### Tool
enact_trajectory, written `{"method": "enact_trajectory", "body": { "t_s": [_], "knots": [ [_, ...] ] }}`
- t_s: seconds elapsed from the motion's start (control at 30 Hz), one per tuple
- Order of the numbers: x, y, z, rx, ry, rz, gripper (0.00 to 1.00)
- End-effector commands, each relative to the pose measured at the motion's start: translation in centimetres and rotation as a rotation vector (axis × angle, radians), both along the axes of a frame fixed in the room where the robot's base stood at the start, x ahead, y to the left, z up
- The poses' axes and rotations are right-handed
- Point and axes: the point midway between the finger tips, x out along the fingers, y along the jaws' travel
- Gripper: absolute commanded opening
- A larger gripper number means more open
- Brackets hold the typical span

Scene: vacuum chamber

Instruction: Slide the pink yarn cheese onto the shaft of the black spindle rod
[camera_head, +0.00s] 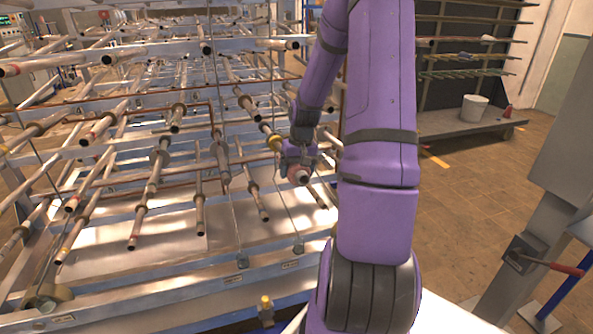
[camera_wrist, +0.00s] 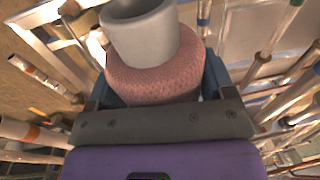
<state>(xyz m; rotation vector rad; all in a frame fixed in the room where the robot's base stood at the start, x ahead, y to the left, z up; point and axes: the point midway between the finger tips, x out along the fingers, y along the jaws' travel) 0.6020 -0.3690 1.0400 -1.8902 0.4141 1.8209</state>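The pink yarn cheese (camera_wrist: 155,78) is a thick pink textured ring around a pale grey tube core. It fills the space between the two dark blue-grey fingers of my gripper (camera_wrist: 156,84), which is shut on it. In the head view my gripper (camera_head: 299,162) hangs at the front right part of the rack, and the cheese (camera_head: 299,176) shows small at its tip. Many rods stick out around it, and I cannot tell which is the black spindle rod. No rod is visibly inside the core.
A large metal rack (camera_head: 160,278) with several rows of protruding brown rods fills the left half. Rods lie close around my gripper on both sides. A white bucket (camera_head: 474,108) stands on a shelf at the back right. The tiled floor (camera_head: 475,200) at right is open.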

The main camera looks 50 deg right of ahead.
Motion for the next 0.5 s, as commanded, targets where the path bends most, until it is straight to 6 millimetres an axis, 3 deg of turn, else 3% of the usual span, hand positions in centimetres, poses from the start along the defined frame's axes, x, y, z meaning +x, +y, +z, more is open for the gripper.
{"method": "enact_trajectory", "body": {
  "t_s": [0.07, 0.5],
  "knots": [
    [0.0, 0.0, 0.0, -0.001, -0.001, 0.0, 0.42],
    [1.4, -0.8, -0.1, -0.001, -0.002, 0.001, 0.42]
  ]
}}
